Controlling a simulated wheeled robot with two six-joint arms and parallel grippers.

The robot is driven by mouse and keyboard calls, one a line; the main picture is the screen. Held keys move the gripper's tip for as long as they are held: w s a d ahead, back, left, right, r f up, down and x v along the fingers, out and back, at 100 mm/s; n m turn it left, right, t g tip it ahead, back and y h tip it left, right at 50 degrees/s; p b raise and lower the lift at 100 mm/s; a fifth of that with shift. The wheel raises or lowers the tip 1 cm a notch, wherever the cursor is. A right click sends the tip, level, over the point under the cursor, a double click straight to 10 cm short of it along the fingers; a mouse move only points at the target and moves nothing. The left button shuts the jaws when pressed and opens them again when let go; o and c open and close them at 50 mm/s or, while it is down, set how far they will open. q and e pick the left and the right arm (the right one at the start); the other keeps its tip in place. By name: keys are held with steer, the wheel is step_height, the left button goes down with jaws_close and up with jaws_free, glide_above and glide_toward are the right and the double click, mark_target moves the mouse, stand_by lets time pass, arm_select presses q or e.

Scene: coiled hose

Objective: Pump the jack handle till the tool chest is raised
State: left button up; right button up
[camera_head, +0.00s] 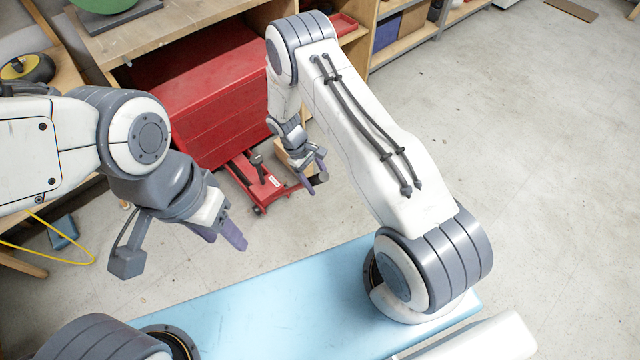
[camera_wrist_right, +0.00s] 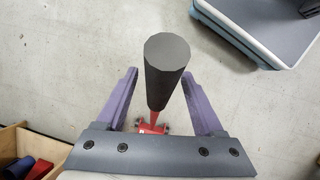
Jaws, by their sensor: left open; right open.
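The red tool chest (camera_head: 200,100) stands at the back, partly hidden by my arms. The red floor jack (camera_head: 262,194) sits low on the floor at the chest's front. The jack handle ends in a black grip (camera_head: 319,178); in the right wrist view the grip (camera_wrist_right: 166,70) points up at the camera, with the red jack below. My right gripper (camera_head: 313,172) is open, its purple fingers on either side of the handle with visible gaps. My left gripper (camera_head: 222,232) is open and empty, above the floor, apart from the jack.
A wooden bench (camera_head: 120,42) and shelves (camera_head: 400,45) stand around the chest. A yellow cable (camera_head: 45,258) hangs at the left. My light-blue base top lies in front. The concrete floor (camera_head: 540,150) at the right is clear.

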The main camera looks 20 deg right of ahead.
steer(key=shift+x, duration=1.3)
jaws_close()
steer(key=shift+w, duration=0.1)
stand_by(0.4)
